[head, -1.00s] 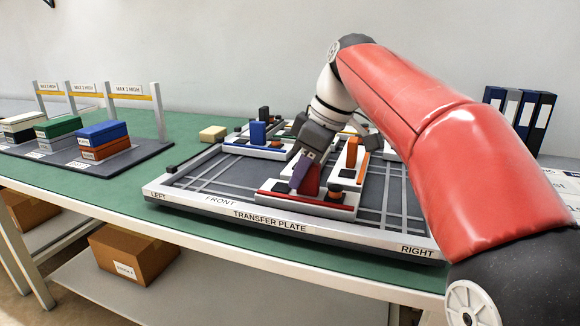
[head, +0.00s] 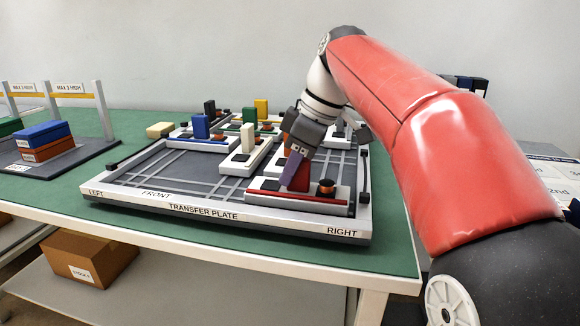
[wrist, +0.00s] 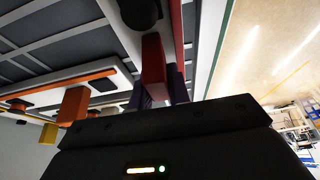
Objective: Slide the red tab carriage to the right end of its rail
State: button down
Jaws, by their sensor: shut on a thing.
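The red tab carriage (head: 270,194) is a long light-grey block with a red top strip, a black knob and an upright red tab (head: 299,177). It lies along the front edge of the transfer plate (head: 130,198), at the plate's right. Its right end is close to the plate's right rim; I cannot tell whether they touch. My gripper (head: 294,176) is shut on the red tab, coming from above with purple fingers. In the wrist view the red tab (wrist: 153,60) stands between the fingers, partly hiding them.
A black post (head: 364,176) stands at the plate's right rim. Stacked boxes (head: 44,141) are at left. The plate's left front grid is clear.

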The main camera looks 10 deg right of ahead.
aim_at(311, 191)
jog(key=c, duration=1.3)
grip_release()
jog(key=shift+d, duration=0.3)
jog(key=p+v, duration=0.1)
jog(key=v, duration=0.7)
jog(key=shift+a+p, duration=0.1)
jog(key=shift+p, duration=0.25)
